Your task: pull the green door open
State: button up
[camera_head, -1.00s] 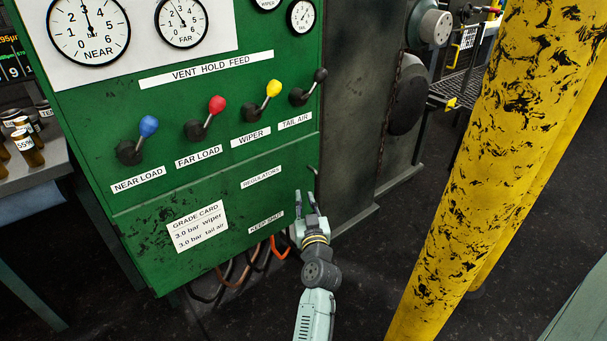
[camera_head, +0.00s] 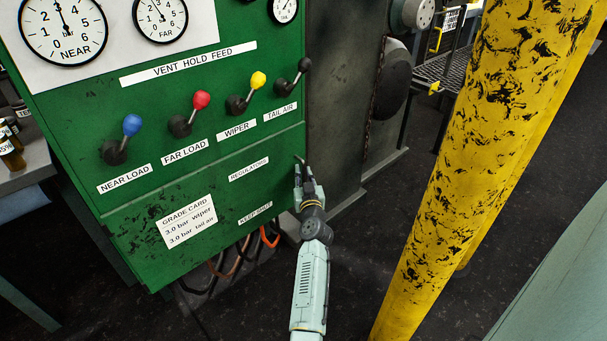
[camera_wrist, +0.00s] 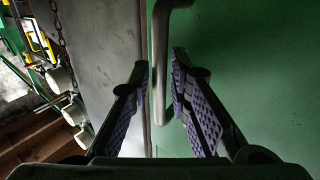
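The green door (camera_head: 240,196) is the lower panel of the green cabinet, with REGULATORS and KEEP SHUT labels and a grade card; it looks closed. Its grey metal handle (camera_wrist: 159,85) is a bent bar near the door's edge in the wrist view. In the head view only a small part of the handle shows, at the fingertips. My gripper (camera_head: 304,174) is at the door's right edge. In the wrist view my gripper (camera_wrist: 160,64) is open, with one purple-padded finger on each side of the handle. A gap shows on the left; contact on the right is unclear.
Several coloured levers and gauges sit above the door, including the black TAIL AIR lever (camera_head: 296,76). Hoses (camera_head: 270,236) hang below the cabinet. A dark grey machine housing (camera_head: 340,110) stands right of it. A yellow post (camera_head: 455,150) stands further right, with dark floor between.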

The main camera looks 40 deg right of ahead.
jog(key=shift+c, duration=0.2)
grip_shut()
dwell(0.6)
